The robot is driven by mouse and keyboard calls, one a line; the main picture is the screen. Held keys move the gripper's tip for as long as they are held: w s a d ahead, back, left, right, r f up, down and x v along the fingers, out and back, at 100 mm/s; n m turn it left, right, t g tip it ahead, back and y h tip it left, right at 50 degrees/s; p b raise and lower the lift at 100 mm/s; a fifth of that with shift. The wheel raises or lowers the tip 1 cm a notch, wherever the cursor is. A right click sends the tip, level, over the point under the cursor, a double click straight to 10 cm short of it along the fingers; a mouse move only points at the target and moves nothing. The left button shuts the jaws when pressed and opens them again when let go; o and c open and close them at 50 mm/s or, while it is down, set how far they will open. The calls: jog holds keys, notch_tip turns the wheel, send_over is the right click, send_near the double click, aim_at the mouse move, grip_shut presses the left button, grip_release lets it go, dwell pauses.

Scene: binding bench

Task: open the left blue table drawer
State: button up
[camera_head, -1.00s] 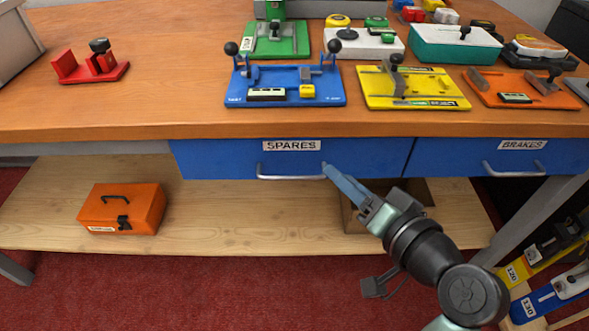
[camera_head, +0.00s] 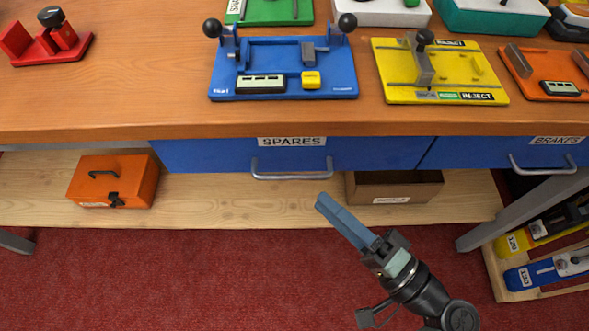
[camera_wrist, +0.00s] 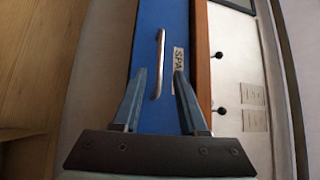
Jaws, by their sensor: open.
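The left blue drawer (camera_head: 210,155) is under the table top, with a SPARES label and a silver bar handle (camera_head: 292,170). Its front looks flush with the blue drawer beside it. My gripper (camera_head: 324,202) is in front of and below the handle, apart from it and empty. In the wrist view the open fingers (camera_wrist: 160,95) point at the drawer front (camera_wrist: 146,50), and the upright-looking handle (camera_wrist: 159,62) shows between them, farther off. The label (camera_wrist: 178,70) is partly hidden by the right finger.
The right blue drawer (camera_head: 480,154) is labelled BRAKES. The wooden table top (camera_head: 130,110) carries a blue fixture (camera_head: 285,70) and a yellow one (camera_head: 440,75). An orange toolbox (camera_head: 113,182) and an open brown box (camera_head: 395,188) stand on the lower shelf. A grey leg (camera_head: 520,210) is at right.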

aim_at(294, 175)
jog(key=x, duration=0.8)
jog(key=shift+b, duration=0.4)
jog(key=shift+c, duration=0.3)
grip_shut()
dwell(0.6)
